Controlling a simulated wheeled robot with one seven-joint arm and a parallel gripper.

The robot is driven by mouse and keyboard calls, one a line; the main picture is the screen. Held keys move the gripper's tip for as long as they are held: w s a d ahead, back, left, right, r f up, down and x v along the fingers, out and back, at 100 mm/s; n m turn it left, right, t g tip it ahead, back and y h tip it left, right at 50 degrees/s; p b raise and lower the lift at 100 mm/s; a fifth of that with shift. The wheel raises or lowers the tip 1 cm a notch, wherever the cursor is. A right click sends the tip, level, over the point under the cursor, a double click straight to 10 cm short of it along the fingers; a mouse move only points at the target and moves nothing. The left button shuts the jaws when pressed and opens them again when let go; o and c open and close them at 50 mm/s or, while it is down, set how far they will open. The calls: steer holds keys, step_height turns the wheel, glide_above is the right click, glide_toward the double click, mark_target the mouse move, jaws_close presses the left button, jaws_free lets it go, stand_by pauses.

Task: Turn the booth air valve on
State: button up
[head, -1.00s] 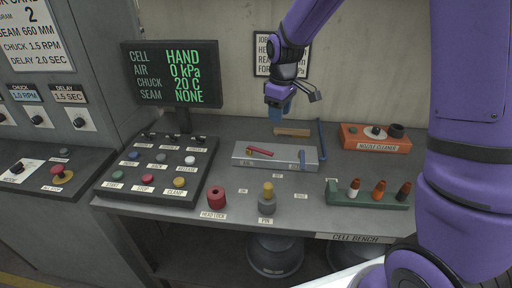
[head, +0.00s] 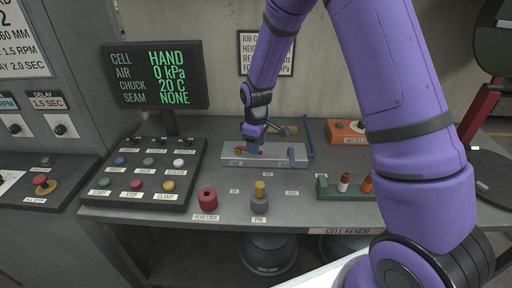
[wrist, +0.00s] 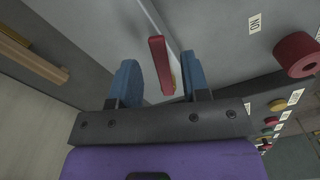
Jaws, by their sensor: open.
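In the wrist view the red lever (wrist: 161,65) stands between the two blue fingers of the open gripper (wrist: 160,80), with gaps on both sides. The screen (head: 155,74) reads AIR 0 kPa.
A button panel (head: 148,171) stands left of the block. A red ring (head: 207,201) and a yellow-topped pin (head: 260,197) stand in front. A green rack (head: 345,190) and an orange box (head: 345,131) are to the right. A brown-handled tool (head: 284,130) lies behind.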

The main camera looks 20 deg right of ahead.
steer(key=shift+f, duration=0.65)
jaws_close()
